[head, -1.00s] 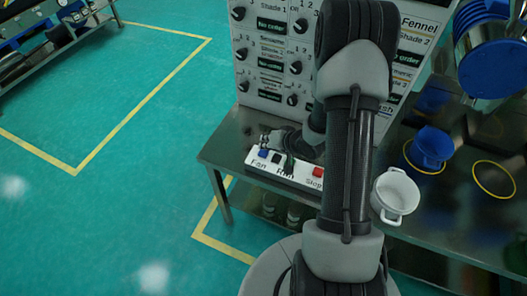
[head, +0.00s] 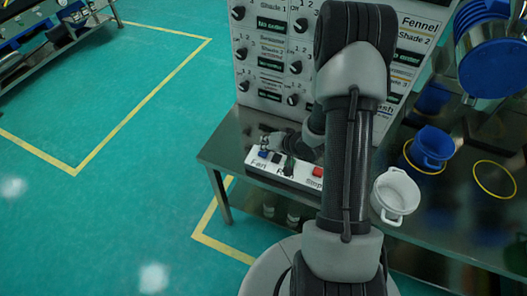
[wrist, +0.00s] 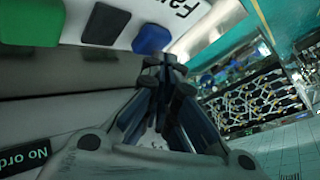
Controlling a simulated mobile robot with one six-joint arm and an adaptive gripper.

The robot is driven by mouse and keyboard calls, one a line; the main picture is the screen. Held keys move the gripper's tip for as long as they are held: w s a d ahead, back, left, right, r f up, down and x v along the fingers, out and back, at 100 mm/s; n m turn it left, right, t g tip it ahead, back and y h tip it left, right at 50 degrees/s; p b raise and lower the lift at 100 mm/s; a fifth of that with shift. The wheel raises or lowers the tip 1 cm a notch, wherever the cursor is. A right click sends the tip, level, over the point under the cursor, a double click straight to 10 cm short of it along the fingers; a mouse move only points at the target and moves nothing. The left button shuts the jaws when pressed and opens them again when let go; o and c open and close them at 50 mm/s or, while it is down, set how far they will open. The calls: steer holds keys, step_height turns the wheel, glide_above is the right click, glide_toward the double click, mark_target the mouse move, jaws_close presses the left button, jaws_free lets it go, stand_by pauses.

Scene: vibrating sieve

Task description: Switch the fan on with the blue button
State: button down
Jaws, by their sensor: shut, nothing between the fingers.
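The blue button (head: 263,154) sits at the left end of a white button box (head: 255,162), above the label "Fan". My gripper (head: 267,139) is low over the table, just behind the blue button. In the wrist view its fingertips (wrist: 165,66) are together and empty, close to the blue button with a small gap visible in the picture. Contact cannot be judged from the head view.
A red stop button (head: 317,172) is at the box's right. A control panel (head: 272,60) with knobs stands behind. The table's left edge is near the box.

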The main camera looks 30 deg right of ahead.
steer(key=shift+f, duration=0.5)
steer(key=shift+r, duration=0.1)
stand_by(0.5)
steer(key=shift+r+p, duration=0.7)
steer(key=shift+r, duration=0.15)
steer(key=shift+r, duration=0.1)
step_height(320, 180, up, 5)
steer(key=p, duration=0.5)
stand_by(0.4)
